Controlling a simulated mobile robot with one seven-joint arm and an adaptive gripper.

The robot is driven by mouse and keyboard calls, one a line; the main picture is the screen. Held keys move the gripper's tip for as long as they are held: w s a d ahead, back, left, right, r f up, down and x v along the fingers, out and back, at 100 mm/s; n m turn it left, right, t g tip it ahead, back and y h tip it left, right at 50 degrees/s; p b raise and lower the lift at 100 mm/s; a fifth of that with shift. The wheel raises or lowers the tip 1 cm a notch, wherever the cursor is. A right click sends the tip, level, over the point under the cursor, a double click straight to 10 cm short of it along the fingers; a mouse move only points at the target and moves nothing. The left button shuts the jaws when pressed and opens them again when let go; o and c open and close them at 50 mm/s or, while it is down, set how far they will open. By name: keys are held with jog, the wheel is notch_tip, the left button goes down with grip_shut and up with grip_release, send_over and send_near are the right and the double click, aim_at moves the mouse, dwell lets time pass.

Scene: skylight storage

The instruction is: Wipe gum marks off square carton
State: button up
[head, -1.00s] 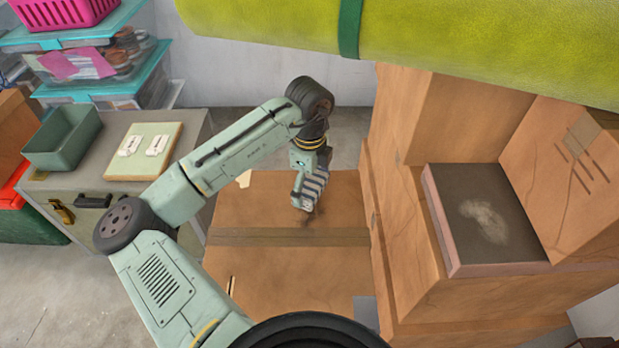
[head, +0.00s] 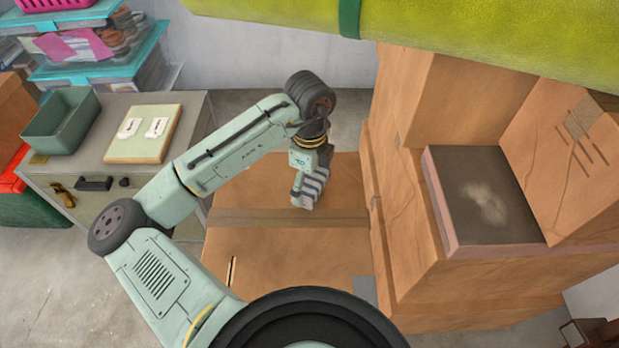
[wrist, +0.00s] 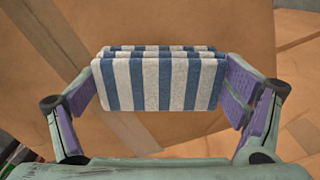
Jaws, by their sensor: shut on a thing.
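My gripper (head: 310,182) is shut on a folded cloth (wrist: 135,82) with blue and white stripes; a finger presses on each side of it in the wrist view. In the head view the cloth (head: 309,191) is low over the brown square carton (head: 270,255), just behind its tape strip. I cannot tell whether it touches the carton top. No gum mark shows clearly on the bare carton top now. The area under the cloth is hidden, and my arm covers the carton's left part.
Tall brown boxes (head: 400,240) rise close on the carton's right, one bearing a dark panel (head: 470,205) with a pale smudge. A yellow-green roll (head: 440,30) hangs across the top. A grey cabinet (head: 130,185) with a green bin (head: 62,122) stands left.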

aim_at(310, 200)
jog(key=shift+s, duration=2.85)
jog(key=shift+s, duration=0.1)
jog(key=shift+s, duration=2.75)
jog(key=shift+w, duration=0.1)
jog(key=shift+w, duration=2.8)
jog(key=shift+w, duration=2.85)
